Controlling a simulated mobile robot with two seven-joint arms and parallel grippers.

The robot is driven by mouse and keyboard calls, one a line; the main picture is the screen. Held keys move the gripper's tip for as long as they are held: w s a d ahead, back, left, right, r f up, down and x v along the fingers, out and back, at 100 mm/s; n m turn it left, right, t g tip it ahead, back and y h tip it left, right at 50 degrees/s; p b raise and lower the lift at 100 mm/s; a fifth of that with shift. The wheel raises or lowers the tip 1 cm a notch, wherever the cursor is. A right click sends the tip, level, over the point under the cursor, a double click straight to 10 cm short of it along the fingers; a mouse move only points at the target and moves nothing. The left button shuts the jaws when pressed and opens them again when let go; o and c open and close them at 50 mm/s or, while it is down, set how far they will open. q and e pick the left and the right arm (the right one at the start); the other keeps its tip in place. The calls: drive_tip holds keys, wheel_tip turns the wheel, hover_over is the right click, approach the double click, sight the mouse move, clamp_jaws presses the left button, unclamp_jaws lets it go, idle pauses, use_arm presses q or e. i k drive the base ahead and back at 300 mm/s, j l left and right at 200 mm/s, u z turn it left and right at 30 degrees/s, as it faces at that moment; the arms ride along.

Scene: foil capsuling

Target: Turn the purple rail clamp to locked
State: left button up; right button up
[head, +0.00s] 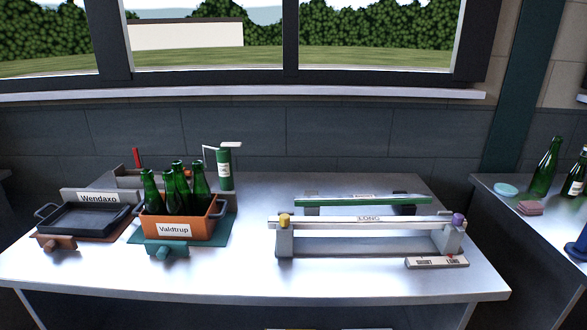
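The purple rail clamp (458,219) sits at the right end of the front rail (370,223), which is marked "LONG". It looks like a small purple knob on top of the rail's end support. Whether it is turned to locked or unlocked is too small to tell. A yellow clamp (284,220) sits at the left end of the same rail. Neither of my grippers shows in the head view.
Behind the front rail is a green rail (350,202). A block marked "SHORT" and "LONG" (437,262) lies at the table's front right. An orange crate (212,224) of green bottles and a black tray (84,218) stand left. The front middle is clear.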

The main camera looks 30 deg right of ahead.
sight(457, 218)
drive_tip(key=k+l+z, duration=0.1)
drive_tip(key=l, duration=0.35)
drive_tip(key=k+l+z, duration=0.1)
drive_tip(key=l, duration=0.35)
drive_tip(key=k+l, duration=0.25)
drive_tip(key=l, duration=0.2)
drive_tip(key=k+l+z, duration=0.15)
drive_tip(key=l, duration=0.3)
drive_tip(key=k+l+z, duration=0.1)
drive_tip(key=l, duration=0.35)
drive_tip(key=k+l+z, duration=0.1)
drive_tip(key=l, duration=0.4)
